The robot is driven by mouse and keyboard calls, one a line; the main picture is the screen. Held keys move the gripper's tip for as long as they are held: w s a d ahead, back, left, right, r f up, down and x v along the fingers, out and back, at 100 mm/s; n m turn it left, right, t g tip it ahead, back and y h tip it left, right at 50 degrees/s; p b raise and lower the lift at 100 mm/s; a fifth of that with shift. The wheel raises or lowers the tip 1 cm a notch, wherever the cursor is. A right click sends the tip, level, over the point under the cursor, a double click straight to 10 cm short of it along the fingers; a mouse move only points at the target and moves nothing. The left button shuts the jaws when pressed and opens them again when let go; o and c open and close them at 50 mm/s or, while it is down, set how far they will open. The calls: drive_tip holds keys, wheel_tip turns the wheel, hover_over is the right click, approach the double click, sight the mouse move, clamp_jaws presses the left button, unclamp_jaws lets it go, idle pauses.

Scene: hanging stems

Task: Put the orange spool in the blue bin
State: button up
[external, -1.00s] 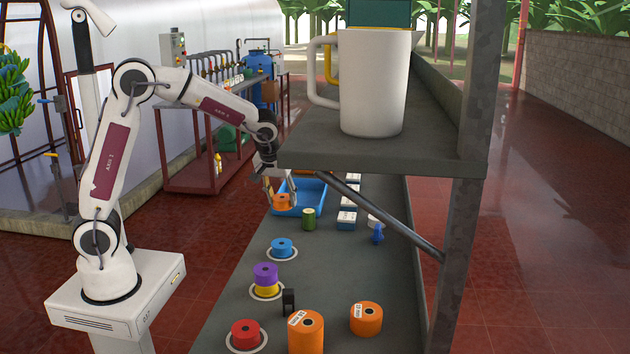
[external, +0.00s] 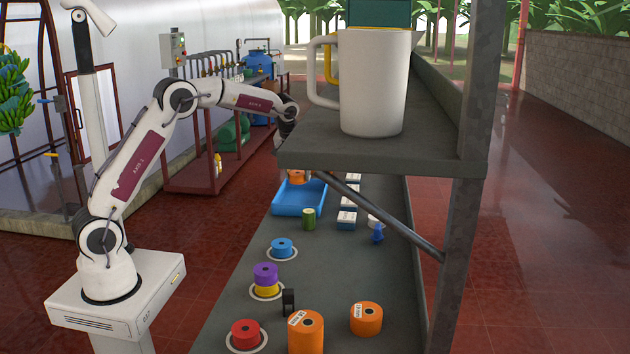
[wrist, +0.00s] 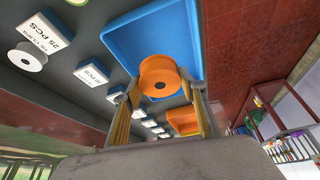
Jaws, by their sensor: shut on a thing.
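The orange spool (wrist: 158,73) is between my gripper's fingers in the wrist view, with the blue bin (wrist: 137,28) behind it. In the external view the orange spool (external: 296,176) shows just under the shelf edge, over the far part of the blue bin (external: 296,203). My gripper (wrist: 165,105) is shut on the orange spool. In the external view the shelf hides most of my gripper. I cannot tell exactly how high the spool is above the bin floor.
A green spool (external: 308,219) stands just in front of the bin, and white-and-blue boxes (external: 346,220) stand to its right. A blue spool (external: 282,248) and a purple spool (external: 265,273) are nearer. The shelf (external: 390,152) with a white mug (external: 372,85) overhangs the bench.

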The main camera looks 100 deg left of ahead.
idle(0.3)
drive_tip(key=shift+f, duration=2.5)
drive_tip(key=shift+f, duration=2.5)
drive_tip(key=shift+f, duration=0.1)
drive_tip(key=o, duration=1.2)
